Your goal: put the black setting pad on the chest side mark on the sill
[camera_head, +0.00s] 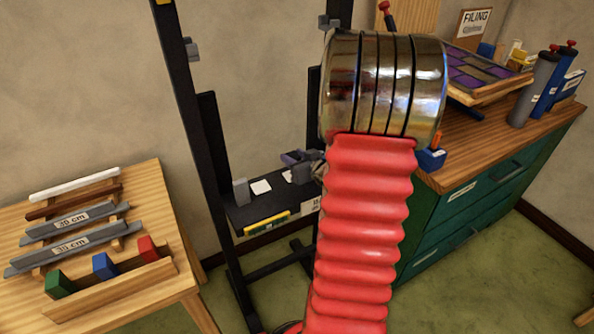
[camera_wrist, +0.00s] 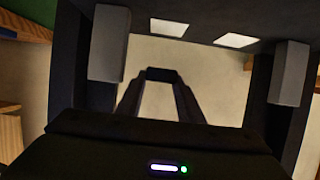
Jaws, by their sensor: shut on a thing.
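The dark sill (camera_head: 262,209) spans the black stand and has two white marks. The chest side mark (camera_head: 287,176) is the right one in the head view, and it shows at upper left in the wrist view (camera_wrist: 168,27). The other mark (camera_head: 261,187) is to its left, and on the right in the wrist view (camera_wrist: 237,40). My gripper (camera_wrist: 162,80) is shut on a small dark piece, which looks like the black setting pad (camera_wrist: 161,73), apart from both marks in the wrist view. My red-sleeved arm hides much of the gripper in the head view.
Grey blocks (camera_wrist: 108,43) (camera_wrist: 290,72) stand at both sides of the sill. A yellow strip (camera_head: 267,224) is on its front. A left table holds bars and green, blue and red wedges (camera_head: 104,266). A green chest (camera_head: 470,205) is at right.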

